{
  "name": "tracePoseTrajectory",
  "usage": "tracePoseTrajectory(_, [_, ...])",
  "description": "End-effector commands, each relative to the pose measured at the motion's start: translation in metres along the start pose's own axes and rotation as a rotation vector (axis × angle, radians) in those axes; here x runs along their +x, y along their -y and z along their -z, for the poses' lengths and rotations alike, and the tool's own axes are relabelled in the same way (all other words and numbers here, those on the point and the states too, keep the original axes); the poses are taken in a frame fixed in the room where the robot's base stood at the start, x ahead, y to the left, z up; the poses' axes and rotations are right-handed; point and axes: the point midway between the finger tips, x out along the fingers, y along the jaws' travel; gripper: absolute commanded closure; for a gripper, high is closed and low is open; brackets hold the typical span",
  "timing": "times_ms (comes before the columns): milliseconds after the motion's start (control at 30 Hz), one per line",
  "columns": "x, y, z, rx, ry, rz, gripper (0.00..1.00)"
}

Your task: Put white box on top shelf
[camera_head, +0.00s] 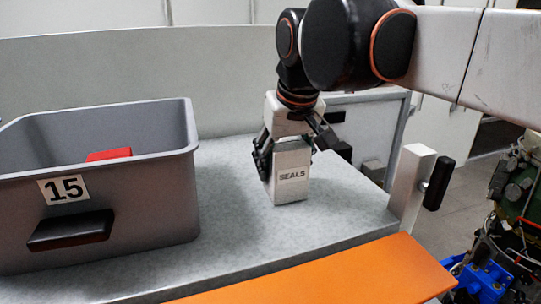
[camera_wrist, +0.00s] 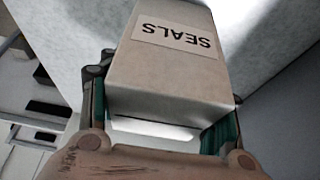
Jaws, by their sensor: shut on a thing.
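The white box (camera_head: 291,179), labelled SEALS, is upright on or just above the grey tabletop, right of the grey bin. I cannot tell whether its base touches the surface. My gripper (camera_head: 284,158) comes down from above and is shut on the box, with fingers on both sides. In the wrist view the box (camera_wrist: 170,75) fills the middle, its SEALS label upside down, between the two fingers of my gripper (camera_wrist: 165,115). No top shelf can be made out in either view.
A grey bin (camera_head: 120,210) marked 15 stands on the left of the grey table (camera_head: 235,215), with a red object (camera_head: 108,155) inside. A post with a black handle (camera_head: 438,183) stands at the table's right edge. An orange panel (camera_head: 340,275) lies along the front.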

Motion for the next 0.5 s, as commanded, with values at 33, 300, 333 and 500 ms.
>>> tracePoseTrajectory(33, [0.0013,0.0,-0.0005,0.0,0.0,0.0,0.85])
tracePoseTrajectory(300, [0.0019,0.0,-0.0008,0.0,0.0,0.0,0.19])
tracePoseTrajectory(333, [0.0018,0.0,-0.0008,0.0,0.0,0.0,0.19])
tracePoseTrajectory(500, [0.0019,0.0,-0.0008,0.0,0.0,0.0,0.19])
